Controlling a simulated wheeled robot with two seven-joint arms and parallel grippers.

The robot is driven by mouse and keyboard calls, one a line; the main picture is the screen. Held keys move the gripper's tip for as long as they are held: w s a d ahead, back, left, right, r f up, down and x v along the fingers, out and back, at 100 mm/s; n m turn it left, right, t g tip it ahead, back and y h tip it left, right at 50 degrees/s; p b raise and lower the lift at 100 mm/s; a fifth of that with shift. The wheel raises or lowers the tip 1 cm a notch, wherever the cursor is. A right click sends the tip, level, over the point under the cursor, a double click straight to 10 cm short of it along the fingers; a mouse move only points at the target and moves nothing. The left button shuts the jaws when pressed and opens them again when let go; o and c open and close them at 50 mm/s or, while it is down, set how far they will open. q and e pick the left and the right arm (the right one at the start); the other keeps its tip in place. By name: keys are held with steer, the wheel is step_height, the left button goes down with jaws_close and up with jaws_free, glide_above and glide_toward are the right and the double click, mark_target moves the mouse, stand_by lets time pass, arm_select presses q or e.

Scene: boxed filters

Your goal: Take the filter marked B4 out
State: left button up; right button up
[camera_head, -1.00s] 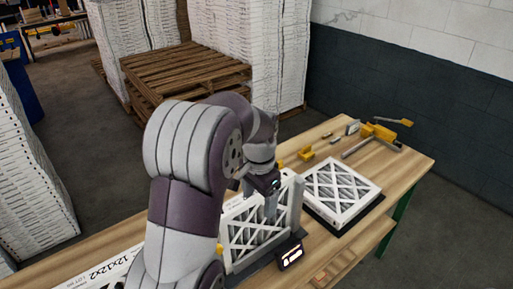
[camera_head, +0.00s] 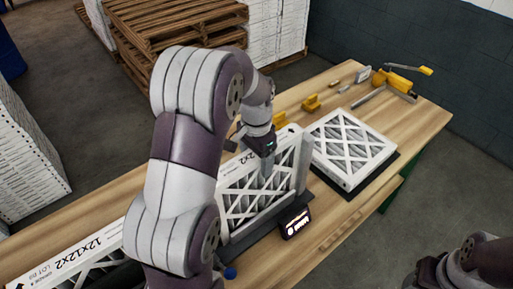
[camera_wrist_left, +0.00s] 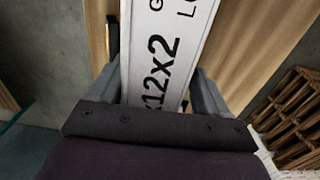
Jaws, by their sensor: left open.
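A white filter (camera_head: 252,194) with a cross-lattice face stands upright in a dark holder on the bench. My left gripper (camera_head: 265,160) is at its top edge, one finger showing in front of the lattice. In the left wrist view the white filter edge (camera_wrist_left: 160,60), printed "12x12x2", runs between the two fingers of the open left gripper (camera_wrist_left: 158,88). Another upright filter (camera_head: 97,255), printed 12x12x2 with a lot number, stands at lower left, partly behind my arm. A third filter (camera_head: 352,148) lies flat on a dark base. No B4 mark is readable. My right gripper is out of view.
A small lit display (camera_head: 296,222) stands in front of the upright filter. Yellow blocks (camera_head: 311,103) and a yellow-handled tool (camera_head: 395,82) lie on the wooden bench (camera_head: 415,120) at the back. Pallets (camera_head: 170,30) and white stacks stand behind. Part of my right arm shows at lower right.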

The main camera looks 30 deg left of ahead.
arm_select(q)
steer(key=shift+f, duration=0.25)
steer(key=shift+s+d, duration=0.35)
steer(key=shift+s, duration=0.1)
steer(key=shift+w+a, duration=0.15)
steer(key=shift+w, duration=0.05)
steer(key=c, duration=1.1)
steer(key=shift+s, duration=0.15)
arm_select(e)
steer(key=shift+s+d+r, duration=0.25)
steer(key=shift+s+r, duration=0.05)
arm_select(q)
steer(key=shift+r, duration=0.1)
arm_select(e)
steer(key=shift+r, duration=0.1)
arm_select(q)
steer(key=shift+s+a, duration=0.1)
steer(key=shift+s, duration=0.05)
steer(key=shift+p, duration=0.3)
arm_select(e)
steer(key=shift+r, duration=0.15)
